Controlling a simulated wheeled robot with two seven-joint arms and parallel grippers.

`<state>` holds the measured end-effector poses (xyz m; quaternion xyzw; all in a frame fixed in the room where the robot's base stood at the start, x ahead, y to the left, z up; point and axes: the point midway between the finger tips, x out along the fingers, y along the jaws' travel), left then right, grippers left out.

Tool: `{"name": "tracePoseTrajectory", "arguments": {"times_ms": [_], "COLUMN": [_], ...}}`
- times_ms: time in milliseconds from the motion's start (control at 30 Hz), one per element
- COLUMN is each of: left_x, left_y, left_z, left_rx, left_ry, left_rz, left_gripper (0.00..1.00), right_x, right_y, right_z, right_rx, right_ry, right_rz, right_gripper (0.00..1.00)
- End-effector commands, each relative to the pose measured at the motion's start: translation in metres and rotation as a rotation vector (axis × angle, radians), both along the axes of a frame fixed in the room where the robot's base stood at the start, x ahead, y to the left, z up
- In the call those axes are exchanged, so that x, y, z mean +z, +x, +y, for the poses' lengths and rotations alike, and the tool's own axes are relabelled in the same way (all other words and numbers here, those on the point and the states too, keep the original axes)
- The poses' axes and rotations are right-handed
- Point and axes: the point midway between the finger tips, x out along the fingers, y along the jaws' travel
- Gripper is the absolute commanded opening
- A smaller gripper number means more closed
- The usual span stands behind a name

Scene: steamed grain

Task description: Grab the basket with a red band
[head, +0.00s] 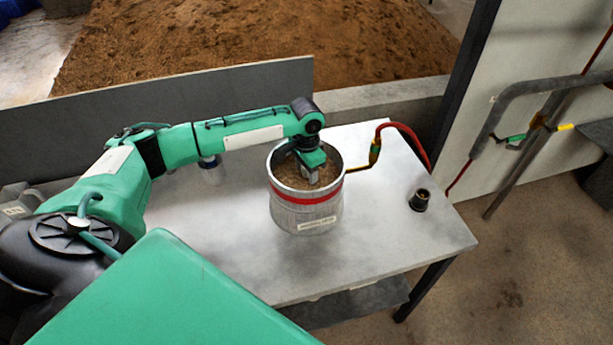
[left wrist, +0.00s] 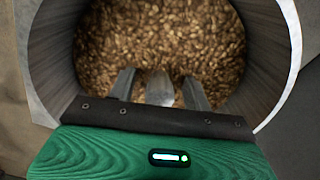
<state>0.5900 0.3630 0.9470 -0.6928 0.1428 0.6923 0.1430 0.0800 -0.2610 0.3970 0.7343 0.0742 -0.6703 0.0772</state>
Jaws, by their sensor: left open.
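The basket with a red band (head: 306,211) is a grey metal cylinder standing upright on the table, with a white label low on its front. Brown grain fills part of it. My left gripper (head: 313,179) points down into its open top, inside the rim. In the left wrist view the basket wall (left wrist: 55,62) curves around the grain (left wrist: 160,38), and my left gripper (left wrist: 160,92) is open over it. A pale metal piece shows between the fingers; I cannot tell what it is. Whether the fingertips touch the grain is unclear. My right gripper is not in view.
The grey table (head: 400,245) is mostly clear around the basket. A small black cup (head: 420,200) stands to the right. A grey panel (head: 120,110) stands behind, with a grain heap (head: 260,35) beyond.

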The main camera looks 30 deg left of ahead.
Motion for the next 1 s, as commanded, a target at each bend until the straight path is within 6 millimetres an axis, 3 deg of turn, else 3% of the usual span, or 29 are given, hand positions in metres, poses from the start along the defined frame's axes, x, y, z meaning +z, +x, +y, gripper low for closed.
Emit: {"name": "tracePoseTrajectory", "arguments": {"times_ms": [100,367,800,1000], "left_x": [0.000,0.000,0.003,0.013], "left_y": [0.000,0.000,0.001,0.001], "left_z": [0.000,0.000,0.000,0.000], "left_rx": [0.000,0.000,0.001,0.001], "left_ry": [0.000,0.000,-0.001,-0.002], "left_rz": [0.000,0.001,-0.003,-0.004], "left_gripper": [0.50,0.00,0.00,0.00], "right_x": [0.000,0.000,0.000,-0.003], "right_y": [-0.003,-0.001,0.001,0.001], "right_z": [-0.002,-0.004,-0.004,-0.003], "right_rx": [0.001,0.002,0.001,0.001], "right_ry": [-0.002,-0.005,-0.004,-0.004], "right_rz": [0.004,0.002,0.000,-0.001], "right_gripper": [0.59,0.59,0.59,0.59]}}
